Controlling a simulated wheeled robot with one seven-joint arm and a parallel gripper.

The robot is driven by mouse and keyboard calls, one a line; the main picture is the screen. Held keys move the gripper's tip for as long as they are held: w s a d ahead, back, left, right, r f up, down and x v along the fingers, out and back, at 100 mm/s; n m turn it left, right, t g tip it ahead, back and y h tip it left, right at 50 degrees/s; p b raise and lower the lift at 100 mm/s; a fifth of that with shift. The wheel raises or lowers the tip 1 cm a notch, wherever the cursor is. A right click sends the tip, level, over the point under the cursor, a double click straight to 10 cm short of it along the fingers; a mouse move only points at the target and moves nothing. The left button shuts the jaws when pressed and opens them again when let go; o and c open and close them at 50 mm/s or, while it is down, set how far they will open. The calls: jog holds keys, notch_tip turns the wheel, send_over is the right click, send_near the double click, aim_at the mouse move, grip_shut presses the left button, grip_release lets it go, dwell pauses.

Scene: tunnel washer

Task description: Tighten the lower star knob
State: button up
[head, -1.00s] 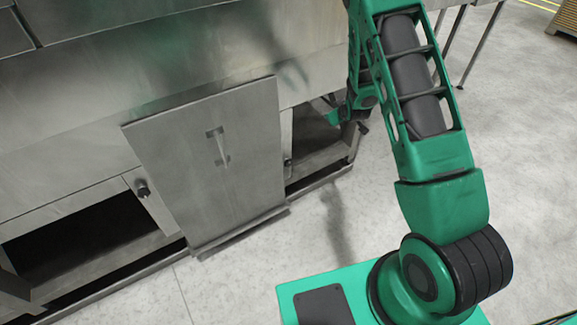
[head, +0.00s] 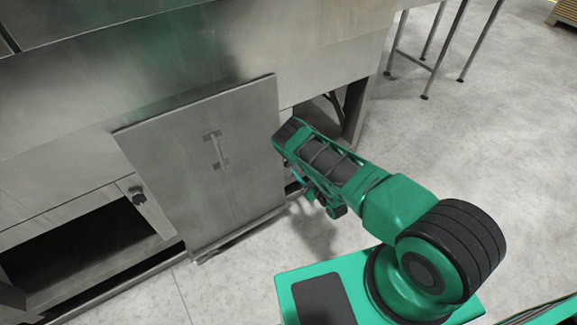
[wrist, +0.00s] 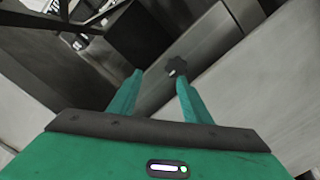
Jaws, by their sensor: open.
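A dark star knob (wrist: 176,67) shows in the wrist view on a grey metal strip, just beyond the tip of my right finger. My gripper (wrist: 159,79) is open, with its two green fingers apart and nothing between them. The knob lies ahead of the fingertips, right of the middle of the gap; I cannot tell whether a finger touches it. In the head view my forearm hides the area at the right edge of the grey panel, and my fingers cannot be made out. Another dark knob (head: 138,196) sits left of that panel.
A large grey metal panel (head: 200,180) with a handle (head: 216,150) leans on the machine front. Open dark bays lie on both sides of it. Metal legs (head: 424,75) stand at the back right. The floor (head: 480,150) at right is clear.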

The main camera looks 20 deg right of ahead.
aim_at(289, 164)
jog(key=s+f+t, duration=0.1)
jog(key=s+f, duration=0.2)
jog(key=s, duration=0.2)
jog(key=shift+n+y, duration=0.4)
jog(key=shift+y, duration=0.2)
jog(key=x, duration=1)
jog(key=shift+w+a+f, duration=0.2)
jog(key=shift+w+f, duration=0.05)
jog(key=shift+w, duration=0.05)
jog(key=c, duration=0.8)
